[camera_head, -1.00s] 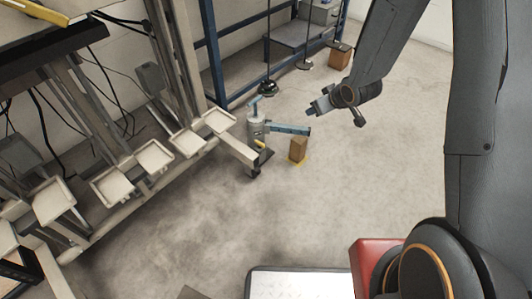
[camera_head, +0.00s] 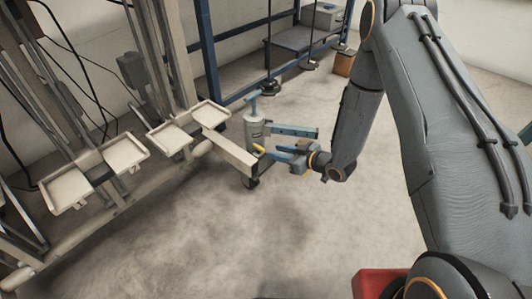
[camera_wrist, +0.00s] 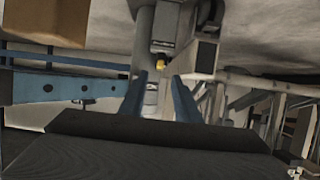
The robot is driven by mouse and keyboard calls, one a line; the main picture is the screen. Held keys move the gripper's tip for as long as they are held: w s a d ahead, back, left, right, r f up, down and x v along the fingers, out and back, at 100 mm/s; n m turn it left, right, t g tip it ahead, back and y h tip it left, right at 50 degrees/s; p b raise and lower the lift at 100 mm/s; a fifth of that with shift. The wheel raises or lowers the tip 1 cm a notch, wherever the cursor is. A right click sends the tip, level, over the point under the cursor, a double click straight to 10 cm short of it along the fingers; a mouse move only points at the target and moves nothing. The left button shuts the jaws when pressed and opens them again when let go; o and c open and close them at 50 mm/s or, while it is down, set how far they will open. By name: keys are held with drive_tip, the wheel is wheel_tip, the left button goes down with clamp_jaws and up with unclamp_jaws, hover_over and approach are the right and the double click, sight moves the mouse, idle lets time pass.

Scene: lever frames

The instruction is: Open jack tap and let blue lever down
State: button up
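The grey jack (camera_head: 254,130) stands on the floor at the end of a pale frame. Its blue lever (camera_head: 293,130) sticks out to the right, roughly level; in the wrist view the lever (camera_wrist: 60,88) lies at left. The yellow tap (camera_head: 259,148) is low on the jack, and shows as a small yellow spot in the wrist view (camera_wrist: 161,64). My gripper (camera_head: 275,154) is just right of the tap and below the lever. In the wrist view its two blue fingers (camera_wrist: 161,85) are apart and empty, with the tap between and beyond their tips.
The pale frame with trays (camera_head: 97,174) stands at left, its beam reaching the jack. A blue rack (camera_head: 210,55) is behind. A brown block (camera_wrist: 45,20) shows at upper left in the wrist view. The floor in front is clear.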

sight(263, 149)
drive_tip(key=b+x, duration=0.3)
drive_tip(key=x, duration=0.3)
drive_tip(key=shift+w+a+f, duration=0.2)
drive_tip(key=shift+w+a, duration=0.05)
drive_tip(key=shift+c, duration=0.2)
clamp_jaws()
